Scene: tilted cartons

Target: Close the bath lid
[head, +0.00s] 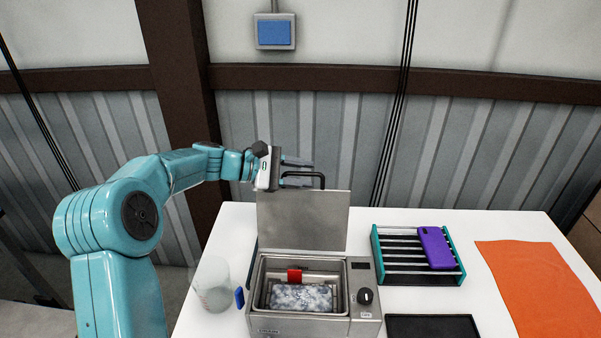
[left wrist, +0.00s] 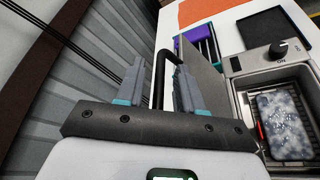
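The steel bath (head: 315,322) stands on the white table with its lid (head: 302,222) raised upright at the back edge. A black handle (head: 318,174) sits at the lid's top. A foamy, phone-shaped item (head: 300,297) lies inside the bath, with a red piece (head: 294,275) beside it. My left gripper (head: 298,172) is at the top of the lid. Its fingers are apart, and in the left wrist view (left wrist: 160,88) the black handle (left wrist: 160,75) shows between them, with gaps on both sides. My right gripper is not in view.
A clear beaker (head: 212,284) and a blue item (head: 239,298) stand left of the bath. A rack (head: 392,278) with a purple phone case (head: 436,247), a black tray (head: 432,327) and an orange cloth (head: 540,285) lie to the right. A corrugated wall is behind.

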